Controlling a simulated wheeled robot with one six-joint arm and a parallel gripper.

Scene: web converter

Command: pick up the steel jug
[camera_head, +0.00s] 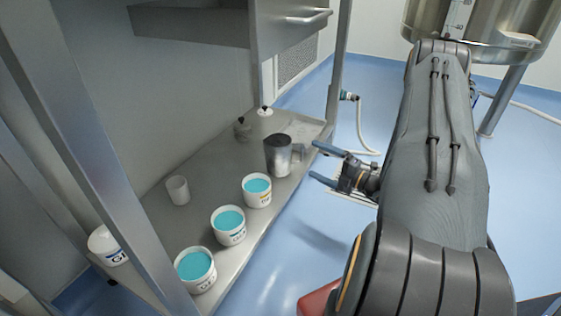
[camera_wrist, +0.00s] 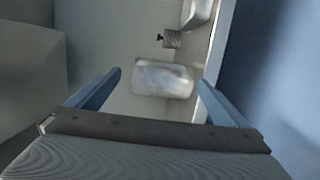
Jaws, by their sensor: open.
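The steel jug (camera_head: 278,157) stands upright on the grey metal shelf (camera_head: 227,178), near its front edge, with its handle toward the right. My gripper (camera_head: 319,164) is open and empty to the right of the jug, its blue fingers pointing left toward it. The fingertips look close to the handle, but I cannot tell the exact gap. In the wrist view, a shiny pale metal surface (camera_wrist: 163,80), which looks like the jug, lies ahead between the open fingers of my gripper (camera_wrist: 160,84).
Three white tubs with turquoise tops (camera_head: 257,190) line the shelf's front edge. A pale beaker (camera_head: 178,190) stands behind them. Small bottles (camera_head: 265,112) stand at the back. A drawer unit (camera_head: 288,25) hangs above, and an upright post (camera_head: 336,75) rises at the shelf's far corner.

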